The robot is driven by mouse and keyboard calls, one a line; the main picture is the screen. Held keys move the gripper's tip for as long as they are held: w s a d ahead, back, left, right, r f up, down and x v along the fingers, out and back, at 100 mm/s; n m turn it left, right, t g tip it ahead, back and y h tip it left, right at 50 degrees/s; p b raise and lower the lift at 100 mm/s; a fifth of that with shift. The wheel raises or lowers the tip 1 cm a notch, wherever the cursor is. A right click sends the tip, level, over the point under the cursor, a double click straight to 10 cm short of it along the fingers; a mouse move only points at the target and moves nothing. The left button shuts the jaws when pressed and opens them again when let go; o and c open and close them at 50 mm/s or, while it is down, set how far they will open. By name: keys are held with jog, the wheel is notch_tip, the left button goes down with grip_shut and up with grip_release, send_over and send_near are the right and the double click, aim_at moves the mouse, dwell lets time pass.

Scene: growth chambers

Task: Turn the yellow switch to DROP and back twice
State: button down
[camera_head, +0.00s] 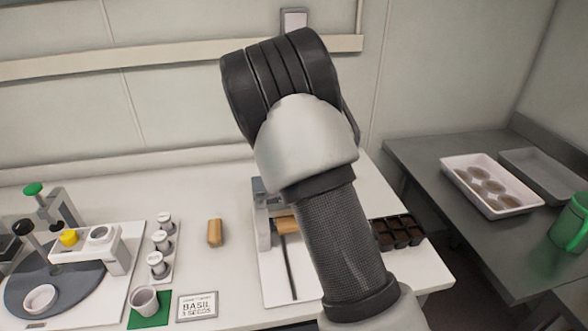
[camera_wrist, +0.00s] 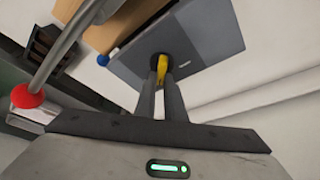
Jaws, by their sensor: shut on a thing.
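The yellow switch (camera_wrist: 162,65) sits on a grey panel (camera_wrist: 205,38) in the wrist view. My gripper (camera_wrist: 161,76) has its two fingers shut on the switch, with its yellow part showing between the fingertips. Any label such as DROP is not readable, and the switch's exact angle cannot be told. In the head view my arm covers the switch and the gripper. Part of the device (camera_head: 263,215) behind the arm shows as a grey frame on a white base.
A red ball on a metal lever (camera_wrist: 27,96) is close on the left in the wrist view. A black cell tray (camera_head: 398,232) stands right of the device. A wooden block (camera_head: 214,232), labelled jars (camera_head: 160,243) and a basil card (camera_head: 197,306) lie to its left.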

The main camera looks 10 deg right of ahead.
jog(key=shift+s+f, duration=0.1)
jog(key=c, duration=1.8)
grip_release()
jog(key=shift+c, duration=0.2)
jog(key=v, duration=1.7)
jog(key=shift+r, duration=0.3)
